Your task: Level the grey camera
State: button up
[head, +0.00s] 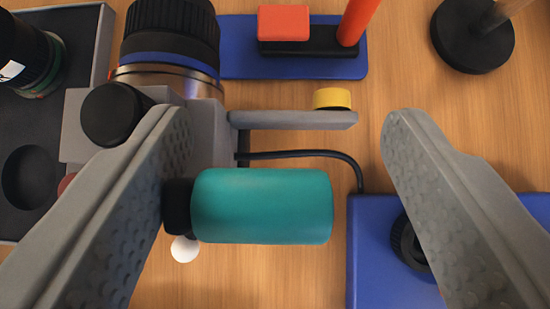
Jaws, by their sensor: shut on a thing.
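The grey camera (214,135) is at the upper left of centre, partly hidden behind my left finger. Its black ribbed lens with a blue ring (168,58) points to the top of the picture. A black knob (115,113) sits on its left part. A teal grip (262,205) with a black collar lies across the middle. A grey lever (290,120) with a yellow end reaches right. The camera's tilt is hard to tell.
A dark tray (75,55) with round recesses and another lens (28,55) is at left. A blue mat (236,50) with red and black parts lies at the top. A black round base (472,38) stands upper right. A blue block (375,270) is lower right. A black cable (305,154) curves toward it.

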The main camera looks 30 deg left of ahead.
jog(key=shift+a, duration=0.25)
dwell(0.3)
jog(key=shift+s+r, duration=0.15)
jog(key=v, duration=1.7)
jog(key=shift+r, duration=0.15)
